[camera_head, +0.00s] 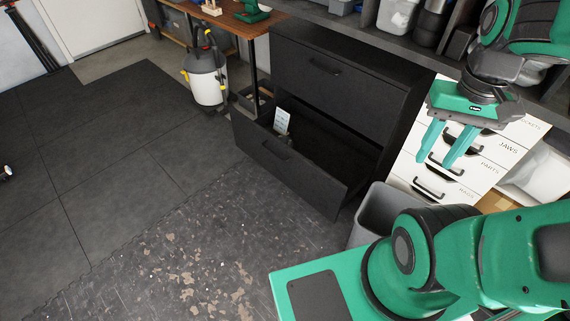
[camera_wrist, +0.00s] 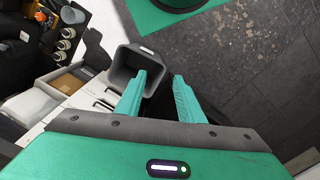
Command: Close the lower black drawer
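The black drawer cabinet (camera_head: 340,75) stands in the middle of the head view. Its lower black drawer (camera_head: 290,165) is pulled out toward the lower left, with a dark handle on its front. A light card or bottle-like item (camera_head: 282,121) stands inside it at the left end. The upper drawer (camera_head: 335,85) is shut. My gripper (camera_head: 447,155) is to the right of the cabinet, in front of the white drawers, apart from the lower drawer. Its two green fingers are spread with nothing between them, as the wrist view (camera_wrist: 159,95) also shows.
A grey bin (camera_head: 375,212) stands right of the open drawer, below my gripper; it also shows in the wrist view (camera_wrist: 125,65). White labelled drawers (camera_head: 470,160) are behind my gripper. A white and black canister (camera_head: 207,78) stands left of the cabinet. The floor before the drawer is clear.

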